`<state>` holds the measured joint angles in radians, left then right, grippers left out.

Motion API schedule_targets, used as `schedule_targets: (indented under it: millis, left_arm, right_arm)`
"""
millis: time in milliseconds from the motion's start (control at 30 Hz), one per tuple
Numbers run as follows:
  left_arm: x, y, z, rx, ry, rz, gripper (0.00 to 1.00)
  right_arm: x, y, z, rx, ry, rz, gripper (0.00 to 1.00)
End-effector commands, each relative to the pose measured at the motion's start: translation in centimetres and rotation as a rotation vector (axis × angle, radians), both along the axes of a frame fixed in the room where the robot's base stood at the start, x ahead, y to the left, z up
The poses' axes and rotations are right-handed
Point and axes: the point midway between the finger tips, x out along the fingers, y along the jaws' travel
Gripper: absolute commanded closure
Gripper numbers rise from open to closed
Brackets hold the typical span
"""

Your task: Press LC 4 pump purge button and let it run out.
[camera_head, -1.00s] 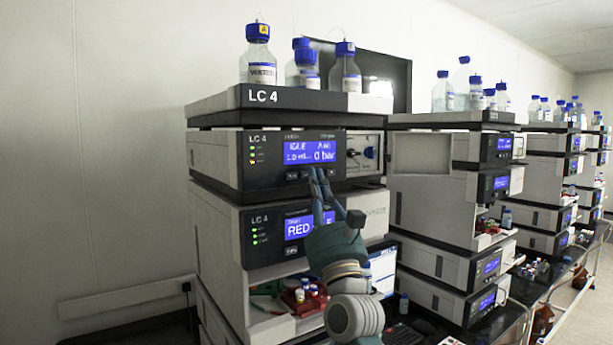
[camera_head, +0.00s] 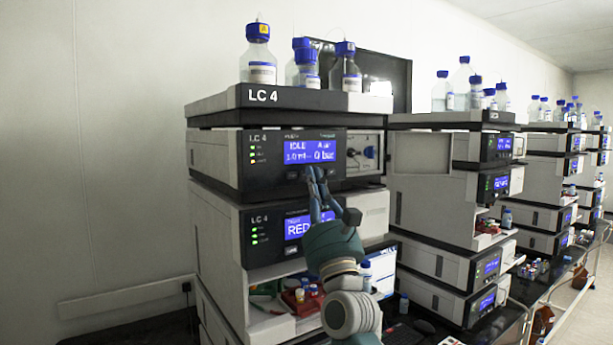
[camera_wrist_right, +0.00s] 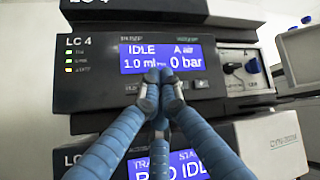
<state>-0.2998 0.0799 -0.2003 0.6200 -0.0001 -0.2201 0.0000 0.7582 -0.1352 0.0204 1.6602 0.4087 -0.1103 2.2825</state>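The LC 4 pump module (camera_head: 265,165) is the upper unit of the front stack. Its blue screen (camera_head: 312,151) reads IDLE, 1.0 ml and 0 bar, and it also shows in the right wrist view (camera_wrist_right: 140,52). Buttons sit in a row below the screen; one button (camera_wrist_right: 202,84) shows right of my fingertips. My right gripper (camera_head: 312,174) has its fingertips together at the lower edge of the screen, over the button row. The fingertips (camera_wrist_right: 160,78) hide part of that row, and contact cannot be told. My left gripper is not in view.
A second LC 4 module (camera_head: 283,232) with a blue screen sits below the pump. A tray (camera_head: 285,100) with several blue-capped bottles (camera_head: 258,55) tops the stack. Other instrument stacks (camera_head: 435,200) stand to the right. Open floor shows at far right.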

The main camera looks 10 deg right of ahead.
Motion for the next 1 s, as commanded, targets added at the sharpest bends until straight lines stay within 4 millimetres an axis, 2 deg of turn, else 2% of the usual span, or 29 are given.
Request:
schedule_targets:
  millis: [1000]
  left_arm:
    - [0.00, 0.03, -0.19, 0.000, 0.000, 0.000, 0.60]
  right_arm:
    - [0.76, 0.30, -0.04, 0.000, 0.000, 0.001, 1.00]
